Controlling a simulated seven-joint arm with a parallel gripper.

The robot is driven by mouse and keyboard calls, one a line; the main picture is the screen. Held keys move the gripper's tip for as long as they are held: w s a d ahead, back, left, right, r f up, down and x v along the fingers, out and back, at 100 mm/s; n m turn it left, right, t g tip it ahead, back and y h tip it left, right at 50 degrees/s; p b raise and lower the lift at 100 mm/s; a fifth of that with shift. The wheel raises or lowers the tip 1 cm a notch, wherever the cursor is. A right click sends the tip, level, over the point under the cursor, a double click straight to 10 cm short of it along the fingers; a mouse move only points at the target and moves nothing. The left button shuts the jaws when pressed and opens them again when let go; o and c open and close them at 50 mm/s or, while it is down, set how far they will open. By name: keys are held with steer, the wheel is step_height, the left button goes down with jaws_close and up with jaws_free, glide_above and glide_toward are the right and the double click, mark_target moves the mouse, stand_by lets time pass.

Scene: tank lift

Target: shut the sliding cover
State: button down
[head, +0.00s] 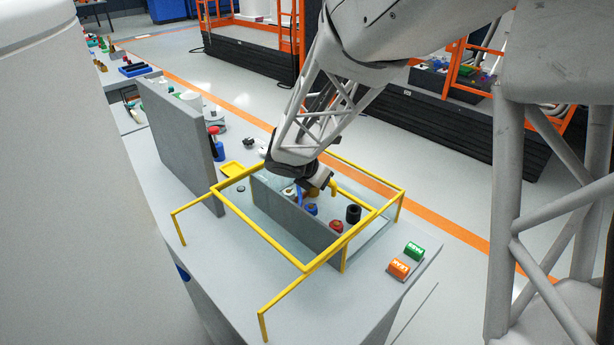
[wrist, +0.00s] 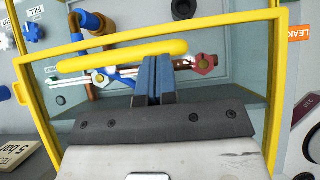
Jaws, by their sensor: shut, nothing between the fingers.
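The sliding cover (head: 258,234) shows in the head view as a yellow-edged frame with a clear pane, lying level over the bench. Its yellow frame fills much of the wrist view (wrist: 272,90). A rounded yellow bar, seemingly its handle (wrist: 110,57), crosses in front of my fingertips in the wrist view. My gripper (wrist: 157,62) has its blue fingers shut and empty, with the tips right at this bar. I cannot tell whether they touch it. In the head view my gripper (head: 325,186) is over the far part of the frame, its fingertips partly hidden.
Yellow rails (head: 285,291) run out toward the near left. A grey upright wall (head: 295,215) stands under the frame, beside valves and a red knob (head: 336,227). A taller grey panel (head: 180,145) stands left. Orange and green labelled blocks (head: 399,268) sit at the right corner.

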steer(key=w+d, duration=1)
steer(key=shift+w+d, duration=0.15)
steer(key=shift+d, duration=0.05)
steer(key=s+a+f+v, duration=0.1)
steer(key=v, duration=1.2)
steer(key=shift+s+a+f, duration=0.2)
steer(key=shift+s+a, duration=0.05)
steer(key=shift+a, duration=0.1)
